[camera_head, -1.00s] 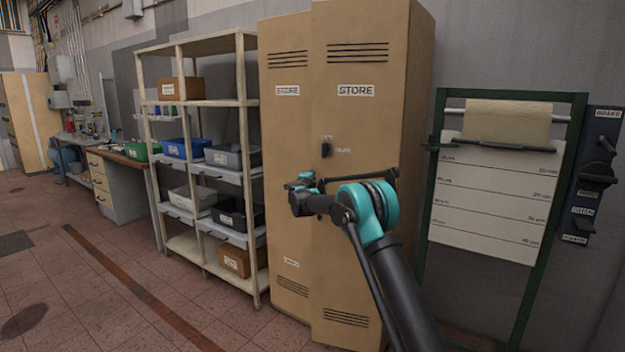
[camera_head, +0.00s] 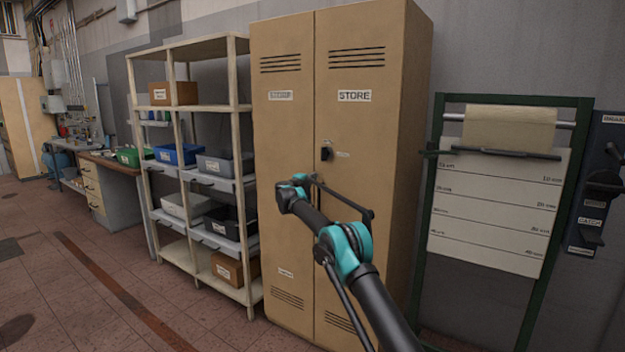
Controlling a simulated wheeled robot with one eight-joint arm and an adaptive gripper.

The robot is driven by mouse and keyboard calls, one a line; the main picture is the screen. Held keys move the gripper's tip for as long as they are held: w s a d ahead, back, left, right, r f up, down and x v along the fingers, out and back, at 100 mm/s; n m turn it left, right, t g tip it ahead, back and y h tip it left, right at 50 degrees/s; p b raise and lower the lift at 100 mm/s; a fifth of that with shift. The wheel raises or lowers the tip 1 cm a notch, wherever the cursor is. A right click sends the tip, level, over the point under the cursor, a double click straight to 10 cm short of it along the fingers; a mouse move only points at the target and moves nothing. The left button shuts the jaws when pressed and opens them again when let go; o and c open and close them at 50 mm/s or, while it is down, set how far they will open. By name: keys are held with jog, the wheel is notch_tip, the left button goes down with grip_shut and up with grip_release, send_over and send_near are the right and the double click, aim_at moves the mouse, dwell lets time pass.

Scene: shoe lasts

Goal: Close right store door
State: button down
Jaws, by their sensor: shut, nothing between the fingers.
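The tan store cabinet has two tall doors. The right store door (camera_head: 365,130), labelled STORE, stands about flush with the left door (camera_head: 282,130), with only a thin seam between them. A black handle (camera_head: 326,153) sits near the right door's left edge. My gripper (camera_head: 302,179) is at the end of the dark and teal arm, in front of the doors just below the handle. It is shut and empty. The wrist hides part of it, and I cannot tell whether it touches the door.
An open shelf rack (camera_head: 235,110) with several bins stands close to the cabinet's left. A green-framed board with a paper roll (camera_head: 433,220) stands at its right. A wall panel (camera_head: 605,180) with levers is at far right. The tiled floor (camera_head: 90,270) at left is clear.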

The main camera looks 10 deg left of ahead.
jog(key=shift+w+d+r, duration=0.1)
jog(key=shift+w+d, duration=0.15)
jog(key=shift+w, duration=0.2)
